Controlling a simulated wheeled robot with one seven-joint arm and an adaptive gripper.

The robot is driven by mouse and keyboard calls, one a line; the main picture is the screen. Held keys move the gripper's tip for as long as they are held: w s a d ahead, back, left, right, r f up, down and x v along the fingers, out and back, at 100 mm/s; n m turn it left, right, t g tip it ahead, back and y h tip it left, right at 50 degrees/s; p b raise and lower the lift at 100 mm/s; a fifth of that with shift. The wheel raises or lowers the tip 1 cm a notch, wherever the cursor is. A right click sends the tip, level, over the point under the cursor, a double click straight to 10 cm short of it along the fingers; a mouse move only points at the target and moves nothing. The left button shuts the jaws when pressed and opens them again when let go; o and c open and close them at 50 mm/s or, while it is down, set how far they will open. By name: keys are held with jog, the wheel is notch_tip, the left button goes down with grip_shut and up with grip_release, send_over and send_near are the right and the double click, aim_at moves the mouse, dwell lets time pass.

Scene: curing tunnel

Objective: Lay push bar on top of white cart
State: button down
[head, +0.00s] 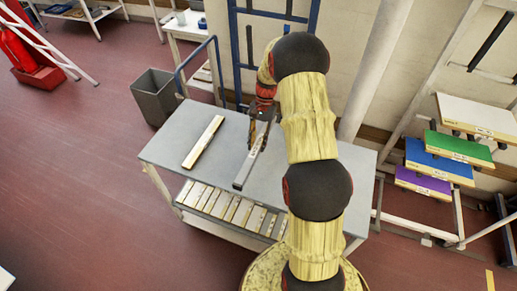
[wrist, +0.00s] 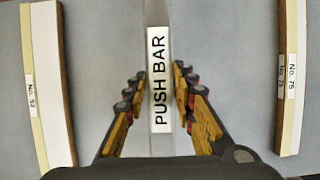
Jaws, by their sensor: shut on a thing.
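The push bar (head: 246,165) is a long narrow grey bar with a white "PUSH BAR" label. It also shows in the wrist view (wrist: 159,80), upright in the picture between my fingers. My gripper (head: 258,132) is shut on it from above, one finger on each side. The bar is at the grey top of the front bench (head: 165,150); I cannot tell whether it touches that top. A small white cart-like stand (head: 190,27) with a blue handle is behind, at the upper left; I cannot be sure it is the white cart.
A pale board (head: 203,142) lies left of the bar on the bench, and another, labelled No. 75 (wrist: 291,75), lies to its right. A grey bin (head: 155,97) stands behind the bench. A rack at right holds white, green (head: 459,147), blue and purple boards.

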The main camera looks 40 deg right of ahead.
aim_at(259, 137)
jog(key=f, duration=0.1)
jog(key=w+d+f, duration=0.2)
jog(key=shift+f+b, duration=0.5)
jog(key=shift+f, duration=1)
jog(key=shift+f, duration=0.15)
jog(key=c, duration=1.5)
grip_release()
